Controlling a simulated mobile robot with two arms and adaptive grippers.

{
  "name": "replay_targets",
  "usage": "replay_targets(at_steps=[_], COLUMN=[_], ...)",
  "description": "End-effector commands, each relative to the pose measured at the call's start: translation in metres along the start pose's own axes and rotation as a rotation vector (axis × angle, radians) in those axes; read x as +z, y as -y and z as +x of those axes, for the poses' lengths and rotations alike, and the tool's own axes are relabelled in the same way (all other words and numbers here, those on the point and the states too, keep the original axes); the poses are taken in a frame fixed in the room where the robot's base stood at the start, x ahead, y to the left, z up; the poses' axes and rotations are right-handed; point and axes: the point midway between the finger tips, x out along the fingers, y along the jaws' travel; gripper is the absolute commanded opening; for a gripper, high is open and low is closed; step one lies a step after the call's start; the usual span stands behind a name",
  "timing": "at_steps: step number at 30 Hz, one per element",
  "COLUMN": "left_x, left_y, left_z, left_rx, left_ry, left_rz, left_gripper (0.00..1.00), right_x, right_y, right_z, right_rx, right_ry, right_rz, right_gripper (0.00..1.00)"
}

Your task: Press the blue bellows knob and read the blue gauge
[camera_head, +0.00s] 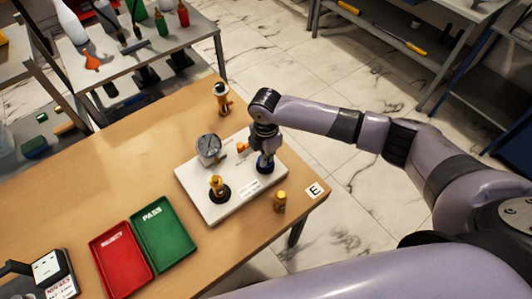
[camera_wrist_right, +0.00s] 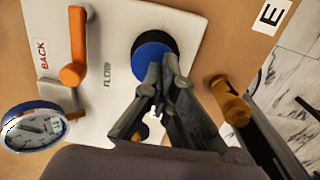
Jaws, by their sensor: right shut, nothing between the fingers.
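A white plate (camera_head: 235,207) lies on the wooden table and carries the rig. The blue bellows knob (camera_wrist_right: 150,50) sits in a black round base near the plate's right edge; in the head view it shows partly under my gripper (camera_head: 266,167). The blue-rimmed gauge (camera_wrist_right: 33,127) has a white dial and also shows in the head view (camera_head: 208,146); its reading is too small to tell. My right gripper (camera_wrist_right: 165,82) points down, shut and empty, its tips overlapping the knob's edge. I cannot tell whether they touch it. My left gripper is not in view.
An orange lever (camera_wrist_right: 74,48) stands by the "BACK" label. A yellow knob (camera_head: 217,184) is on the plate's front. A small yellow-brown object (camera_head: 279,201) stands beside the plate, an orange one (camera_head: 222,99) behind. Red (camera_head: 102,246) and green (camera_head: 148,208) trays lie left.

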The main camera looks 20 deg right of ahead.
Motion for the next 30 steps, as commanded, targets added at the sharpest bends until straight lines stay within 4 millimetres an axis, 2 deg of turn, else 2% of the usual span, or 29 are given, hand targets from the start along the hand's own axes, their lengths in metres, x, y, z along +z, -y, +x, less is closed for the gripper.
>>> replay_targets(at_steps=[1, 7, 9, 15, 19, 24, 30], left_x=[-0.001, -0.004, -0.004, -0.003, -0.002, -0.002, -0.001], left_y=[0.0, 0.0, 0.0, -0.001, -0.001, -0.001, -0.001], left_z=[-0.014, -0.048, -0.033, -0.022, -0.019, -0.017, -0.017], left_rx=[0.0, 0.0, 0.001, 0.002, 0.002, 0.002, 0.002], left_ry=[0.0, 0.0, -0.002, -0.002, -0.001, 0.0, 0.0], left_rz=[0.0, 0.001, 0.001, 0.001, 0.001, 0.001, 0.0], left_gripper=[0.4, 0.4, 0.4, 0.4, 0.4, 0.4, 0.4], right_x=[-0.002, -0.005, -0.004, -0.004, -0.004, -0.004, -0.004], right_y=[0.002, 0.002, 0.0, 0.0, 0.0, 0.001, 0.001], right_z=[-0.012, -0.044, -0.05, -0.096, -0.118, -0.132, -0.135], right_rx=[-0.002, 0.003, 0.01, 0.01, 0.009, 0.007, 0.006], right_ry=[-0.002, -0.002, -0.001, -0.001, -0.001, 0.0, 0.0], right_rz=[0.0, 0.004, 0.002, 0.004, 0.004, 0.005, 0.005], right_gripper=[0.0, 0.0, 0.0, 0.0, 0.0, 0.0, 0.0])
